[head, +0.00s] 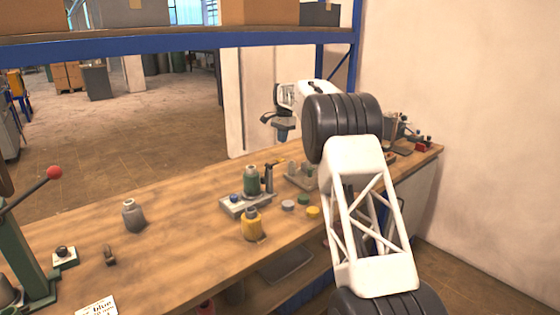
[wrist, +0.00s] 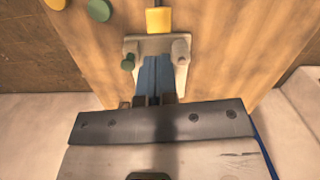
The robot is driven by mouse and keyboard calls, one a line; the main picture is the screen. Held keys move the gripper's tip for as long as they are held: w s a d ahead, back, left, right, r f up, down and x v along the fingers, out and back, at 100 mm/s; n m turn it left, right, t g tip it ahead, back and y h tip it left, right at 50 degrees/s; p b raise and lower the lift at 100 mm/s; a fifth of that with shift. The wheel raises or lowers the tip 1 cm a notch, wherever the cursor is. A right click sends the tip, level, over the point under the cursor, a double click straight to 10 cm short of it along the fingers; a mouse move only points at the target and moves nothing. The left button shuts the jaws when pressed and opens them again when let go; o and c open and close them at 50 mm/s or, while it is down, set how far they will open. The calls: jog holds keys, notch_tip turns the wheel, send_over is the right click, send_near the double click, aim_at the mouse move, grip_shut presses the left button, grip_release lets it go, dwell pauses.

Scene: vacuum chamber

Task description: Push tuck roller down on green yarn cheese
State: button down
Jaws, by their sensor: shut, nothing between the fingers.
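The green yarn cheese (head: 251,182) stands upright on a light grey base plate (head: 238,208) in the middle of the bench, with a blue knob (head: 234,197) on the plate's left. A dark upright post (head: 269,178) stands just right of the cheese; it seems to be the tuck roller's stand, but the roller is too small to tell. My gripper (head: 284,134) is up beyond the cheese, toward the back of the bench, apart from it and empty. In the wrist view my shut gripper (wrist: 154,100) points at a pale fixture (wrist: 134,46) with a yellow block. No green cheese is recognisable there.
A yellow yarn cheese (head: 252,224) stands in front of the plate and a grey one (head: 133,215) to the left. Grey, green and yellow discs (head: 313,212) lie right of the plate. A red-knobbed lever (head: 54,173) is far left. A blue shelf beam (head: 180,42) crosses above.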

aim_at(281, 159)
jog(key=shift+f, duration=0.15)
jog(key=shift+s+a+f, duration=0.1)
jog(key=shift+s+f, duration=0.05)
jog(key=shift+f, duration=1.55)
jog(key=shift+s+a+f, duration=0.1)
jog(key=shift+s+f, duration=0.05)
jog(key=shift+f, duration=1.5)
jog(key=shift+f, duration=0.15)
